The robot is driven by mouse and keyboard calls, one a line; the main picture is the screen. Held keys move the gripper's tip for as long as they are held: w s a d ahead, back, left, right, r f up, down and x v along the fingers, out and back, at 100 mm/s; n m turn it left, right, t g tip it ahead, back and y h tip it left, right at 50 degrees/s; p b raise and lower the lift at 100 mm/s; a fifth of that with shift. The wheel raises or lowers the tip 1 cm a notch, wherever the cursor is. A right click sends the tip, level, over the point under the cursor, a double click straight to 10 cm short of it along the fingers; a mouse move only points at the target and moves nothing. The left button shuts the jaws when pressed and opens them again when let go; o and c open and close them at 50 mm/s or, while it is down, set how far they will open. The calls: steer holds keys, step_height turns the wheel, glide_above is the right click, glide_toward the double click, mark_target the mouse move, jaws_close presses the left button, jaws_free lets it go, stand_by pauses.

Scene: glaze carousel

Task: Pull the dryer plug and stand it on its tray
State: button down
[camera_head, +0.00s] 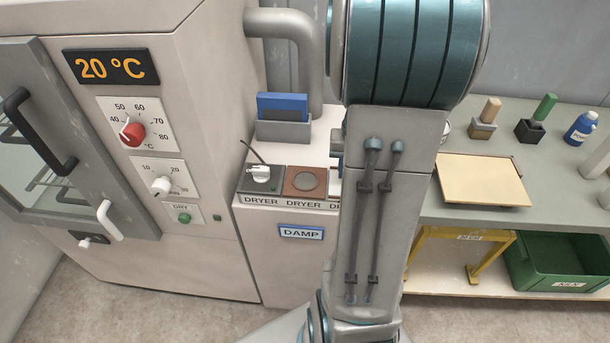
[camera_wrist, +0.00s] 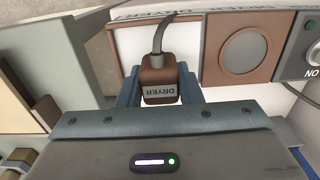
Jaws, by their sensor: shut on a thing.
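My gripper (camera_wrist: 159,82) is shut on a brown plug (camera_wrist: 158,70), with one blue finger on each side. The plug has a white DRYER label, upside down in the wrist view, and a thick grey cable. Beside it is a brown square plate with a round grey face (camera_wrist: 238,53); the plate also shows in the head view (camera_head: 305,181), with nothing on it. I cannot tell whether this plate is the tray. In the head view my arm hides the gripper and plug. I cannot tell whether the plug is still seated in anything.
A grey switch box with a white knob (camera_head: 261,173) adjoins the brown plate. A blue item in a grey holder (camera_head: 284,127) stands behind. The kiln-like cabinet (camera_head: 208,140) is at left. A bench (camera_head: 440,205) with a tan board (camera_head: 483,180) and a green crate (camera_head: 560,265) are at right.

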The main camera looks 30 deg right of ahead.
steer(key=shift+f+b, duration=0.8)
steer(key=shift+f, duration=0.3)
steer(key=c, duration=0.9)
jaws_free()
steer(key=shift+r, duration=0.1)
steer(key=shift+r, duration=0.1)
step_height(320, 180, up, 21)
steer(key=p, duration=0.6)
steer(key=shift+p, duration=0.4)
steer(key=shift+f, duration=0.2)
